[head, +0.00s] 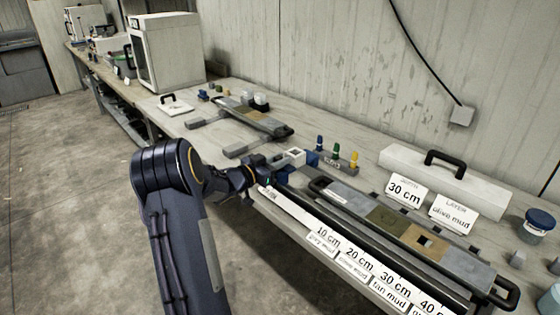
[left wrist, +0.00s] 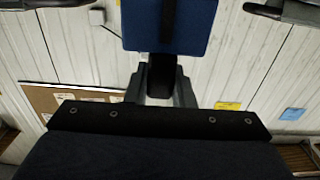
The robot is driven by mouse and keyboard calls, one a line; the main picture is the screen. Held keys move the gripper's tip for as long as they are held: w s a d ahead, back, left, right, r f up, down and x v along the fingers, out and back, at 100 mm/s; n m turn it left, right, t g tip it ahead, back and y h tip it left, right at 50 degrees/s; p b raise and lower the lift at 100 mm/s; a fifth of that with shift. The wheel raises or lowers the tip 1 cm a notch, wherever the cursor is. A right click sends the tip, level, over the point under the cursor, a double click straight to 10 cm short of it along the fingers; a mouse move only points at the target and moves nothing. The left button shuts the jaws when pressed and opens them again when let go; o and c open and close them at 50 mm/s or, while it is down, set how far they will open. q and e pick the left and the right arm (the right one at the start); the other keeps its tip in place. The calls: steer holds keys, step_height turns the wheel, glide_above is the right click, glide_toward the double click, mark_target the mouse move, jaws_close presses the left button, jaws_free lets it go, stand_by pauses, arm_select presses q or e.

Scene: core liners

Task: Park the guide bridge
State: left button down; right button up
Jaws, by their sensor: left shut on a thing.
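My left gripper (head: 262,170) reaches in from the left to the near left end of the long core liner (head: 473,270). It is shut on what looks like the guide bridge, a blue and white piece (head: 294,157) just beyond the fingers. In the left wrist view a blue block (left wrist: 200,25) with a dark strip stands past the gripper's fingers (left wrist: 160,85). The exact grip contact is hidden, and I cannot tell whether the piece touches the liner. The liner holds grey, olive and tan sections, with a square hole in the tan one. My right gripper is not in view.
A labelled depth scale (head: 300,216) runs along the bench's front edge. Cards reading 30 cm (head: 404,191) and olive mud (head: 453,212) stand before a white handled block (head: 440,178).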

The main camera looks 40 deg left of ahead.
arm_select(q)
steer(key=shift+a+r, duration=0.15)
steer(key=shift+a, duration=0.1)
steer(key=c, duration=1.7)
jaws_free()
steer(key=o, duration=0.5)
steer(key=shift+a, duration=0.15)
steer(key=shift+c, duration=0.2)
steer(key=s, duration=0.7)
steer(key=shift+s+a+b, duration=0.15)
steer(key=shift+s+b, duration=0.25)
steer(key=shift+b, duration=0.05)
